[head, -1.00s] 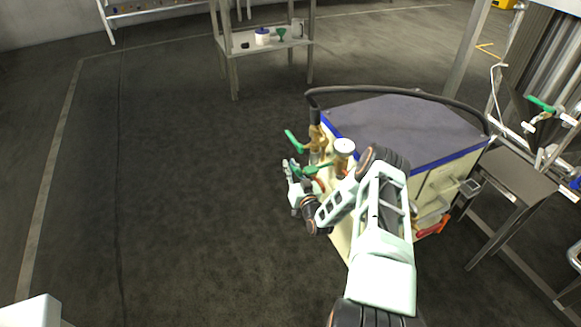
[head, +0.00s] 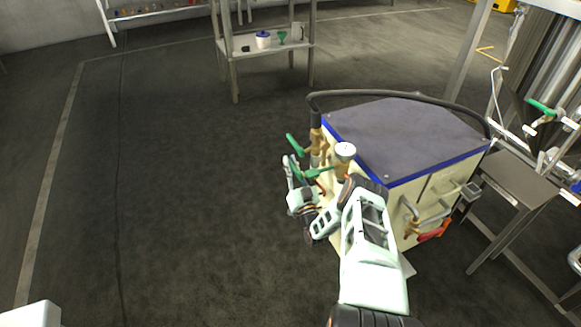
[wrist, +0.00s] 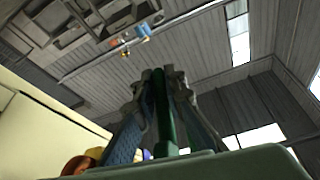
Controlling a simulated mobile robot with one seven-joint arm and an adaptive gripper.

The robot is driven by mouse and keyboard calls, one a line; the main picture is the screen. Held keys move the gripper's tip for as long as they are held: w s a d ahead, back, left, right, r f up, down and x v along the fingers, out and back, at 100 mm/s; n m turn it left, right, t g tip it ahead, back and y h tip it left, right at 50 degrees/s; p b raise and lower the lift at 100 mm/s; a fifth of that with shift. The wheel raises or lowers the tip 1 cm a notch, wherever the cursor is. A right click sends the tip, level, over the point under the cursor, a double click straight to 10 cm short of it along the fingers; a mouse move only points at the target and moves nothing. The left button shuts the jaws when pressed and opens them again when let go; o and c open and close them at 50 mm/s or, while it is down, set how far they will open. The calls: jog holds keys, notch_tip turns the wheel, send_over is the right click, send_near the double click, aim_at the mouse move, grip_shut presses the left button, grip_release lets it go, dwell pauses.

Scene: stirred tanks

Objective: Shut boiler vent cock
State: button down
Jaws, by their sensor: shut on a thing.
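The boiler is a cream cabinet with a dark top (head: 405,130) and blue edging, right of centre in the head view. On its left corner are brass fittings with two green levers. The upper green lever (head: 296,145) points up and left, free of my gripper. The lower green lever (head: 318,173) lies nearly level, its left end at my gripper (head: 291,171). In the wrist view, my gripper (wrist: 163,85) is shut around a green lever (wrist: 164,125), which runs lengthwise between the fingers. Which cock is the vent is not marked.
A round white-faced gauge (head: 345,151) stands close beside the levers. A dark hand rail (head: 395,93) curves around the boiler top. Pipes and a red handle (head: 434,231) are on its front. A grey bench (head: 518,177) stands at right. The floor at left is clear.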

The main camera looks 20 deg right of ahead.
jog(key=shift+r+t, duration=0.35)
jog(key=shift+t, duration=0.15)
jog(key=c, duration=2)
grip_release()
jog(key=shift+o, duration=0.2)
jog(key=v, duration=1.2)
